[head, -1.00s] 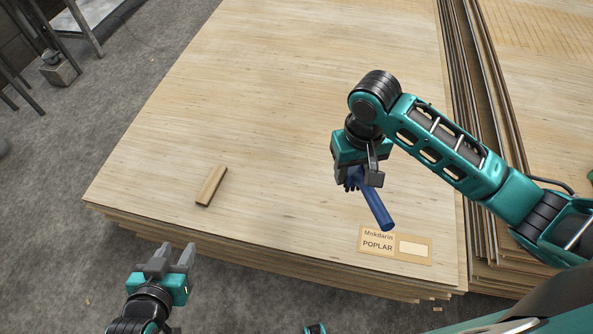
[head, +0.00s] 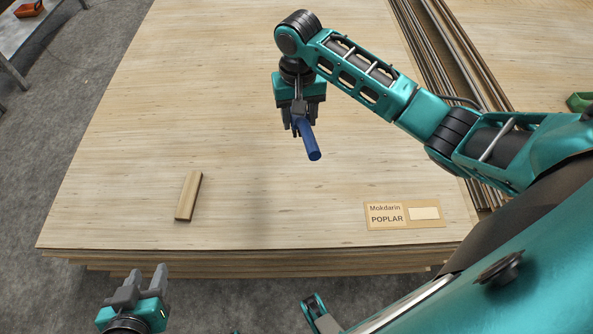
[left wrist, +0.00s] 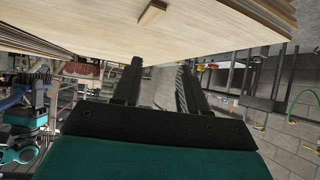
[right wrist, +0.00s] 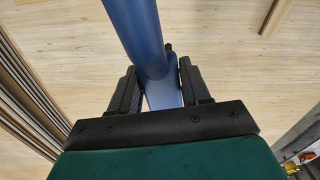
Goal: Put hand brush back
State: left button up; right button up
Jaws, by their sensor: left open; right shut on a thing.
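The hand brush (head: 309,140) shows as a blue handle below my right gripper (head: 299,120) in the head view; its bristles are hidden by the gripper. My right gripper is shut on the brush and holds it over the veneer stack (head: 190,110). In the right wrist view the blue brush (right wrist: 142,45) passes between the fingers. My left gripper (head: 138,280) is open and empty, off the stack's front edge at the lower left. In the left wrist view its fingers (left wrist: 157,85) stand apart with nothing between them.
A small wooden block (head: 189,196) lies on the stack at the left. A label reading Mokdarin POPLAR (head: 404,215) lies near the front right. A second stack (head: 530,60) stands to the right. A green thing (head: 580,102) shows at the right edge. Most of the top is clear.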

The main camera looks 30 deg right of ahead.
jog(key=shift+m, duration=0.7)
jog(key=w+f+b, duration=0.1)
jog(key=w+d+f+b, duration=0.1)
jog(key=w+f+b, duration=0.1)
jog(key=shift+w+d+f+b, duration=0.15)
jog(key=shift+w+d+b, duration=0.1)
jog(key=shift+d+b, duration=0.05)
jog(key=shift+w+d+f+b, duration=0.15)
jog(key=shift+w+d+b, duration=0.05)
jog(key=shift+w+b, duration=0.2)
jog(key=shift+f, duration=0.4)
notch_tip(320, 180, down, 14)
jog(key=b, duration=0.5)
jog(key=shift+b, duration=0.3)
jog(key=shift+f, duration=0.3)
jog(key=shift+f+b, duration=0.3)
jog(key=shift+f, duration=0.2)
notch_tip(320, 180, down, 4)
jog(key=shift+r+b, duration=0.2)
jog(key=shift+b, duration=0.7)
jog(key=shift+r, duration=0.1)
jog(key=o, duration=0.6)
jog(key=shift+f, duration=0.2)
pick_arm(q)
notch_tip(320, 180, down, 10)
jog(key=w+d+h, duration=0.1)
jog(key=d, duration=0.1)
jog(key=shift+w+r, duration=0.15)
pick_arm(e)
jog(key=o, duration=0.4)
